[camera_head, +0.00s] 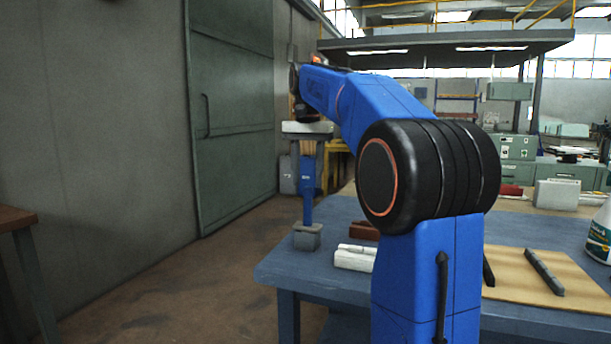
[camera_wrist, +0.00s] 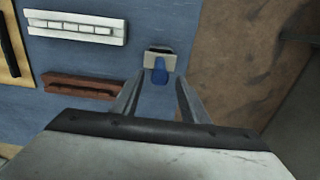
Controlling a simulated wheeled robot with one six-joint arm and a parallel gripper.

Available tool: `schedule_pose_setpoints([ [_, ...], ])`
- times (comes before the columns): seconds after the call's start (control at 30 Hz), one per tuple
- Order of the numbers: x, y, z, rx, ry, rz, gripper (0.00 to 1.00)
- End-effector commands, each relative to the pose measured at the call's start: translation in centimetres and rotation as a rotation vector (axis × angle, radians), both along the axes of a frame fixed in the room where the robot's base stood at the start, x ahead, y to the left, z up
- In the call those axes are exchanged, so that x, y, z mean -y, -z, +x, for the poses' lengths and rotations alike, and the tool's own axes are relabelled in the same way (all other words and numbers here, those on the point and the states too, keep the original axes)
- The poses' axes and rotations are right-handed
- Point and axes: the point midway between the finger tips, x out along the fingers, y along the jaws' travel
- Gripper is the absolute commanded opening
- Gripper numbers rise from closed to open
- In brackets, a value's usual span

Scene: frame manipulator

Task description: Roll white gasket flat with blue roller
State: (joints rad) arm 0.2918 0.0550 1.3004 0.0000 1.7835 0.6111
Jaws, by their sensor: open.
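The blue roller (camera_head: 307,205) stands upright on a grey block (camera_head: 307,238) near the left edge of the blue table. In the wrist view the roller's blue handle (camera_wrist: 159,72) shows end-on. My gripper (camera_head: 308,186) is open and points down over the roller, with one finger on each side of the handle in the picture. I cannot tell whether either finger touches it. A white profile (camera_head: 354,258) lies on the table; in the wrist view a row of white segments runs along this profile (camera_wrist: 75,27). I cannot tell clearly which part is the gasket.
A brown profile (camera_head: 365,230) lies near the white one. A tan board (camera_head: 510,285) carries dark bars (camera_head: 544,272). A white bottle (camera_head: 599,235) stands at the right. The table (camera_head: 290,268) ends just left of the roller, with open floor beyond.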

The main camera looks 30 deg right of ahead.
Motion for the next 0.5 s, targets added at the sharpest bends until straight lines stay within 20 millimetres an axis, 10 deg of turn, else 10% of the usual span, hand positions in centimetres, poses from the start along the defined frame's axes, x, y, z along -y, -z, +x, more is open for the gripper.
schedule_pose_setpoints([
  [0.5,0.1,3.1,0.1,-0.003,0.006,0.001,0.41],
])
